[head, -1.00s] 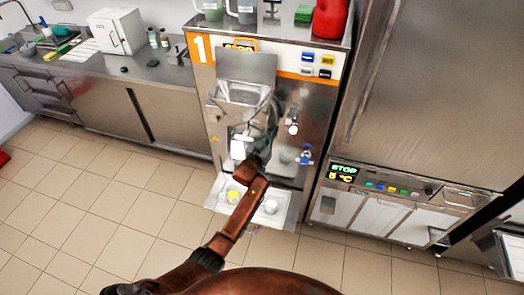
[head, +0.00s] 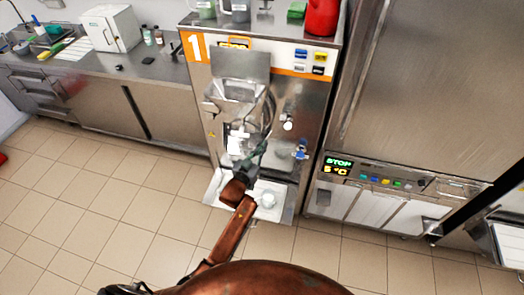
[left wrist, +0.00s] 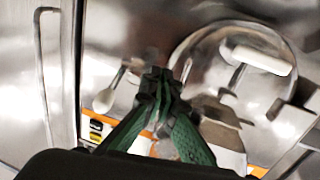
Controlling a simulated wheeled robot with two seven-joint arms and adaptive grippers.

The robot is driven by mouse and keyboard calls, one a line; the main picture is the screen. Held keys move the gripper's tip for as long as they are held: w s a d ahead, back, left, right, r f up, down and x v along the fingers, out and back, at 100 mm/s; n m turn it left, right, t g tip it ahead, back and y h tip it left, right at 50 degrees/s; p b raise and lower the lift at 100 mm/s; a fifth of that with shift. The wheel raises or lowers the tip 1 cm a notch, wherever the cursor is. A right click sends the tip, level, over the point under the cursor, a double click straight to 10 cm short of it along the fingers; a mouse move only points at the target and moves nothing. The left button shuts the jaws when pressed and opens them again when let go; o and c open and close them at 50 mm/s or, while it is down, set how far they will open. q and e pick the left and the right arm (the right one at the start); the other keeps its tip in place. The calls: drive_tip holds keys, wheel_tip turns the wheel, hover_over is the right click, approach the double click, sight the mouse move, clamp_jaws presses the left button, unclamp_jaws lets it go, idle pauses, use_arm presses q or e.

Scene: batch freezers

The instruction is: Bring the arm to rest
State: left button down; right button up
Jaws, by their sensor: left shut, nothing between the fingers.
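My left arm (head: 225,235) reaches up from the bottom of the head view to the front of the batch freezer (head: 295,100) marked 1. My left gripper (head: 259,150) is in front of the machine's lower front, above its drip tray (head: 284,208). In the left wrist view its green fingers (left wrist: 160,80) are together with nothing between them, in front of the shiny metal front. I cannot tell whether they touch the metal. My right gripper is not in view.
A white cup (head: 267,200) stands on the tray beside my arm. A blue-handled valve (head: 301,152) is to the right of the gripper. The tiled floor (head: 100,190) at left is clear.

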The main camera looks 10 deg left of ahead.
use_arm(q)
drive_tip(key=s+a+f+g+y+b, duration=0.1)
drive_tip(key=s+a+f+g, duration=0.2)
drive_tip(key=s+f, duration=0.8)
drive_tip(key=s+a+f+g+y+b, duration=0.1)
drive_tip(key=s+a+f+g, duration=0.2)
drive_tip(key=f, duration=1.6)
drive_tip(key=s+a+f+g+y+b, duration=0.1)
drive_tip(key=s+a+f+g, duration=0.15)
drive_tip(key=s+f, duration=0.9)
drive_tip(key=s+a+f+n+g+b, duration=0.1)
drive_tip(key=s+a+f+g, duration=0.15)
drive_tip(key=s+f, duration=0.75)
drive_tip(key=s+a+f+g, duration=0.2)
drive_tip(key=s+a+f, duration=0.2)
drive_tip(key=s+f, duration=0.65)
drive_tip(key=s+a+f+g, duration=0.1)
drive_tip(key=s+f, duration=0.2)
drive_tip(key=s, duration=0.8)
drive_tip(key=s+a+f+g+y+b, duration=0.1)
drive_tip(key=s+f, duration=0.3)
drive_tip(key=s, duration=0.7)
drive_tip(key=shift+s+a+g, duration=0.25)
drive_tip(key=shift+a+g, duration=0.3)
drive_tip(key=shift+g, duration=0.25)
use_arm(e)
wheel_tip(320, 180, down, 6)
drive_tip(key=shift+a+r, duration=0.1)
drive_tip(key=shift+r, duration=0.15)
